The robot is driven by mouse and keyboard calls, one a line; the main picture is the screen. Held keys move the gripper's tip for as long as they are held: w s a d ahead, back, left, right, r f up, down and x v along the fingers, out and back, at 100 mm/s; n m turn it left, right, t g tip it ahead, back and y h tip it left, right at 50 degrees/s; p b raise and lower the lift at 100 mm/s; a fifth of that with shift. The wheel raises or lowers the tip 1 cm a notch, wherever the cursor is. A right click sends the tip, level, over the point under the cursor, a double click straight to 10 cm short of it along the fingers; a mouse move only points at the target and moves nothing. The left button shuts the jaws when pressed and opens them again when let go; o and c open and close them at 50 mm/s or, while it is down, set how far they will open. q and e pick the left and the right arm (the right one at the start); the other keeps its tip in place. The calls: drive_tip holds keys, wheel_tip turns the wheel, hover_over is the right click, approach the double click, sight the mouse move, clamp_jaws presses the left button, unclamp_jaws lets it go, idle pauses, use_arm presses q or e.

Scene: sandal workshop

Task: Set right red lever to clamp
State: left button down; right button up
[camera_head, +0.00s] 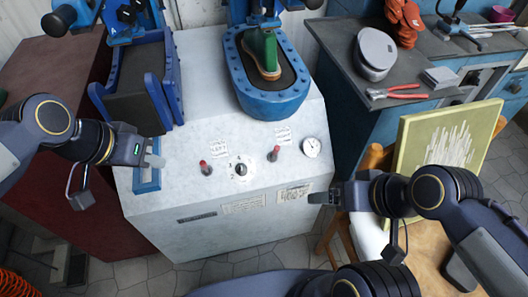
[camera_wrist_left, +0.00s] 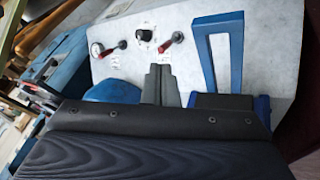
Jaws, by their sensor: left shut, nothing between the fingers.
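The right red lever (camera_head: 275,151) stands on the pale top panel of the machine, between the black knob and the round gauge. Its red handle points up and slightly right. It also shows in the left wrist view (camera_wrist_left: 122,44). The left red lever (camera_head: 204,166) is on the other side of the knob (camera_head: 241,169). My left gripper (camera_head: 157,152) is shut and empty over the left part of the panel, beside the blue frame, apart from both levers. My right gripper (camera_head: 322,198) is near the machine's front right edge, apart from the right lever; its finger opening is unclear.
A gauge (camera_head: 311,147) sits right of the right lever. A blue press bed (camera_head: 262,104) with a green shoe form stands behind the levers. A blue frame (camera_head: 147,180) lies at the panel's left. A wooden chair (camera_head: 340,235) is right of the machine.

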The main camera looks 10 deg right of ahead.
use_arm(q)
drive_tip(key=w+d+f+m+g+h, duration=0.1)
drive_tip(key=w+d+f+m+g, duration=0.15)
drive_tip(key=w+d, duration=0.55)
drive_tip(key=m+g+h, duration=0.1)
drive_tip(key=m, duration=0.2)
approach(275, 153)
wheel_tip(275, 153, up, 4)
drive_tip(key=w+a, duration=0.2)
drive_tip(key=a, duration=0.1)
drive_tip(key=shift+d+f, duration=0.15)
drive_tip(key=shift+f, duration=0.05)
drive_tip(key=b+x, duration=0.2)
drive_tip(key=x, duration=0.8)
drive_tip(key=shift+s, duration=0.15)
